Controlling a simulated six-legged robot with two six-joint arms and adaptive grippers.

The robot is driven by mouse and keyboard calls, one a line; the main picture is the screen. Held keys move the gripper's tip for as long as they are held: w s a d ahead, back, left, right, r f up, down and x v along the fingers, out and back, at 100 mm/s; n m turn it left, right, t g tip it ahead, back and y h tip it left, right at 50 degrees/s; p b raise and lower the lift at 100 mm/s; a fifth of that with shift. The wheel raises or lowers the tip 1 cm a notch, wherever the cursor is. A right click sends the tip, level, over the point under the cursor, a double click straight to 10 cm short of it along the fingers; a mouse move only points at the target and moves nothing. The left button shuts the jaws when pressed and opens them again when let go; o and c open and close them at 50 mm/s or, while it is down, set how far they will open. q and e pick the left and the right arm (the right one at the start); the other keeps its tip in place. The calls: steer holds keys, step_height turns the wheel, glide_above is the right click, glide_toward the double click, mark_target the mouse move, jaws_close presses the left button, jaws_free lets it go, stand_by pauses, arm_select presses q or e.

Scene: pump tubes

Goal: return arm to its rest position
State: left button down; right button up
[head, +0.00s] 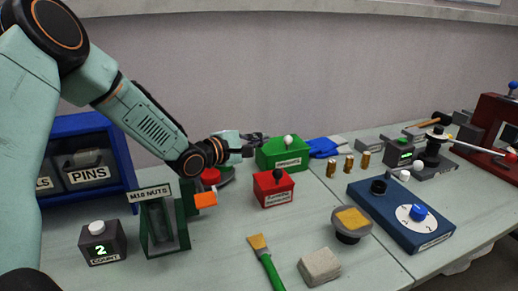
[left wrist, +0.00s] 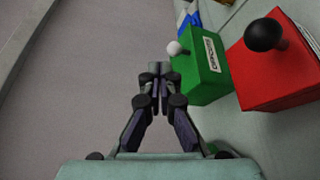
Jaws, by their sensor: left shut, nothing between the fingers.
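My left arm comes in from the left in the head view and reaches over the bench. My left gripper (head: 258,144) is shut and empty, at the left end of the green box with a white knob (head: 283,153). In the left wrist view the gripper (left wrist: 159,72) has its fingertips together, with the grey wall behind them. My right gripper is in neither view.
A red box with a black knob (head: 273,188) stands in front of the green box. An M10 nuts holder (head: 163,225), a counter reading 2 (head: 102,243) and a blue pins bin (head: 92,133) stand at left. A blue dial base (head: 400,215) and brass cylinders (head: 348,164) are at right.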

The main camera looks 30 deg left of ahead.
arm_select(q)
step_height(320, 180, up, 7)
stand_by(0.3)
